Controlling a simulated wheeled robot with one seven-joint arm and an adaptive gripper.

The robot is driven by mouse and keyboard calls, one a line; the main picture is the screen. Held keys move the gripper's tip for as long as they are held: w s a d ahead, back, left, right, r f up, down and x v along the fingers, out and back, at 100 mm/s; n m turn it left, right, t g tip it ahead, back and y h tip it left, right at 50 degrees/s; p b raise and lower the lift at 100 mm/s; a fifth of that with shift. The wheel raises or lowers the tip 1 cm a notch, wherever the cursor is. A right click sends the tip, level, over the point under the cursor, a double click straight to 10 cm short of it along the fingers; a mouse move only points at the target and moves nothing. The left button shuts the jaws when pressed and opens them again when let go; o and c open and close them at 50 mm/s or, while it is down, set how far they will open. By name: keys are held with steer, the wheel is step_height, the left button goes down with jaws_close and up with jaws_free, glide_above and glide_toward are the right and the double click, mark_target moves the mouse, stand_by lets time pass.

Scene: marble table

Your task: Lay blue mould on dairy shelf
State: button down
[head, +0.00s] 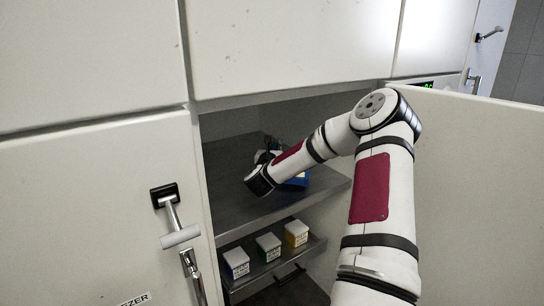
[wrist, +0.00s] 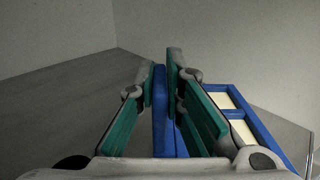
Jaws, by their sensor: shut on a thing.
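The blue mould (wrist: 233,114) shows in the wrist view as a blue frame with cream-coloured compartments. One blue wall of it stands between my gripper's fingers (wrist: 161,75), which are shut on it. In the head view a small part of the blue mould (head: 299,180) shows beside my wrist, over the upper grey shelf (head: 245,205) inside the open cabinet. My forearm hides most of it and much of my gripper (head: 265,156). I cannot tell whether the mould touches the shelf.
A lower shelf (head: 262,268) holds small white-topped boxes: blue (head: 236,263), green (head: 268,246) and yellow (head: 296,232). An open door (head: 470,190) stands to the right of my arm. A closed freezer door (head: 95,220) with a handle is on the left. The upper shelf's left part is clear.

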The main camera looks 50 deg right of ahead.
steer(key=shift+w+d+f+b, duration=0.1)
steer(key=shift+w+d+f, duration=0.2)
steer(key=shift+w+f, duration=0.25)
steer(key=shift+w+d+f+b, duration=0.1)
steer(key=shift+w+d+f, duration=0.2)
steer(key=shift+f, duration=0.4)
steer(key=shift+w+d+f+b, duration=0.1)
steer(key=shift+w+d+f, duration=0.15)
steer(key=shift+w+f, duration=0.3)
steer(key=shift+s+f, duration=0.1)
steer(key=c, duration=1.7)
jaws_free()
steer(key=shift+f, duration=0.15)
steer(key=shift+s+a, duration=0.1)
steer(key=shift+a, duration=0.1)
steer(key=v, duration=1.1)
steer(key=shift+s+a+p, duration=0.1)
steer(key=shift+a+p, duration=0.15)
steer(key=shift+p, duration=0.15)
